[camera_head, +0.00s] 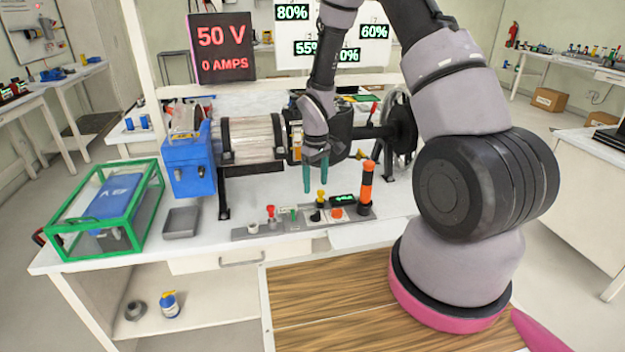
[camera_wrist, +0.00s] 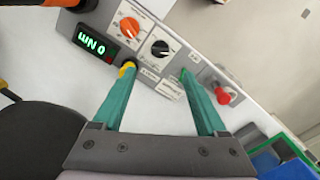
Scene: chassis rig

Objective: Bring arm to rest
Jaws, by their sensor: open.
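My gripper (camera_head: 316,178) hangs pointing down above the white bench, in front of the motor rig. Its two teal fingers are apart with nothing between them. In the wrist view my gripper (camera_wrist: 162,85) is open over the control panel (camera_wrist: 180,50). The panel also shows in the head view (camera_head: 290,222), with a red knob, a yellow-topped knob and an orange dial. One finger overlaps the yellow knob (camera_wrist: 127,69) in the wrist view; I cannot tell whether they touch. The green display (camera_wrist: 97,42) lies beside the orange dial (camera_wrist: 131,27).
A green-framed clear box (camera_head: 105,210) with a blue block, a blue unit (camera_head: 188,165) and a grey tray (camera_head: 181,221) stand at left. An orange-black handle (camera_head: 366,187) rises right of my gripper. A red display (camera_head: 222,47) reads 50 V, 0 AMPS.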

